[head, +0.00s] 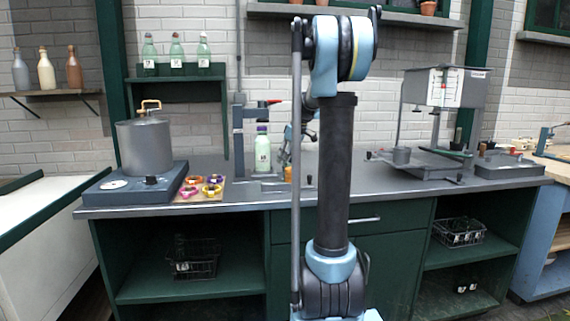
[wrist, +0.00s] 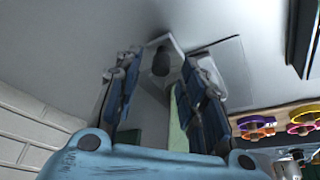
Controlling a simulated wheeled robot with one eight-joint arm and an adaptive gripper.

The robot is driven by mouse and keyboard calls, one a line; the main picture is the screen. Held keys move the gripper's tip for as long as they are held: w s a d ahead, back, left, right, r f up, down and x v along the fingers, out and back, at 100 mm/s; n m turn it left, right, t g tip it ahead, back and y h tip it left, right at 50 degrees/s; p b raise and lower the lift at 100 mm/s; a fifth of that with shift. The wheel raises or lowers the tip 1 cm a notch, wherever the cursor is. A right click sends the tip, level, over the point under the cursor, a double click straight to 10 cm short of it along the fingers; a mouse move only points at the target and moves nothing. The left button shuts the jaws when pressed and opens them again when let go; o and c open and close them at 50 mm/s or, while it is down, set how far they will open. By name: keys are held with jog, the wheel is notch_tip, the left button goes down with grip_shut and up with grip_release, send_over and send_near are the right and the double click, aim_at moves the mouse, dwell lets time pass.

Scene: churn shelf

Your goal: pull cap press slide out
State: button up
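The cap press (head: 238,130) stands on the grey counter, a dark upright column with a red-tipped lever (head: 274,102). A pale green bottle (head: 263,155) with a purple cap and white label stands upright at the press's foot. My gripper (head: 286,145) is just right of the bottle, partly hidden behind my own arm. In the wrist view my gripper (wrist: 162,90) has its two blue fingers spread apart. A dark cylinder (wrist: 160,62) and a pale green strip (wrist: 177,140) show beyond and between the fingers; I cannot tell whether the strip is the bottle. No contact is visible.
A board with coloured rings (head: 203,188) lies left of the press, beside a burner with a grey pot (head: 145,145). A small orange-brown item (head: 288,174) stands near the bottle. A grey machine (head: 440,120) stands to the right.

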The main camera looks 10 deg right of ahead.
jog(key=shift+x, duration=0.85)
grip_shut()
